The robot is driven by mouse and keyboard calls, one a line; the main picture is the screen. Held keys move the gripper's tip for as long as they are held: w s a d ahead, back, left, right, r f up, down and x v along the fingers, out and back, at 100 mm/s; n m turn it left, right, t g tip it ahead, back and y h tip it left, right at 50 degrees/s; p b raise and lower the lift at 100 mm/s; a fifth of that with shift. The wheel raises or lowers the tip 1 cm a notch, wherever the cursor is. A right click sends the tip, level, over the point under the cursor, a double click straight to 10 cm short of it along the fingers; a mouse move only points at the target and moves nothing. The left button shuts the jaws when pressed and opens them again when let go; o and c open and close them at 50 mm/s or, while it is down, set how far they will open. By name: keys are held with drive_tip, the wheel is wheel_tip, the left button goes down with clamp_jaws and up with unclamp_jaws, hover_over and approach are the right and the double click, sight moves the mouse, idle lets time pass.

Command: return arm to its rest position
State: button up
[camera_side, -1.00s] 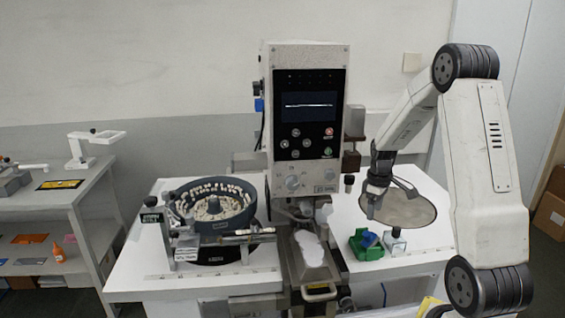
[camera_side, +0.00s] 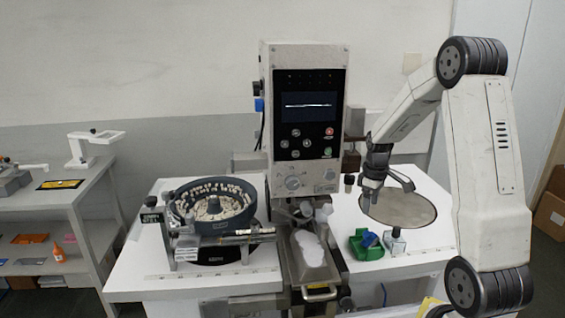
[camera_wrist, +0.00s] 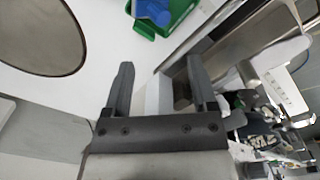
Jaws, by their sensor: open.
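My gripper (camera_side: 371,197) is in the side view, above the round grey plate in the right part of the white table. In the wrist view its two dark fingers (camera_wrist: 161,88) are apart with nothing held between them. My gripper is clear of the table and touches nothing that I can see.
A bowl feeder (camera_side: 212,205) is further left.

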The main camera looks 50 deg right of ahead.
drive_tip(key=a+f+t, duration=0.1)
drive_tip(key=a+t, duration=0.1)
drive_tip(key=a, duration=2.7)
drive_tip(key=shift+s+a+f, duration=0.2)
drive_tip(key=shift+s+a, duration=0.05)
drive_tip(key=shift+s, duration=0.15)
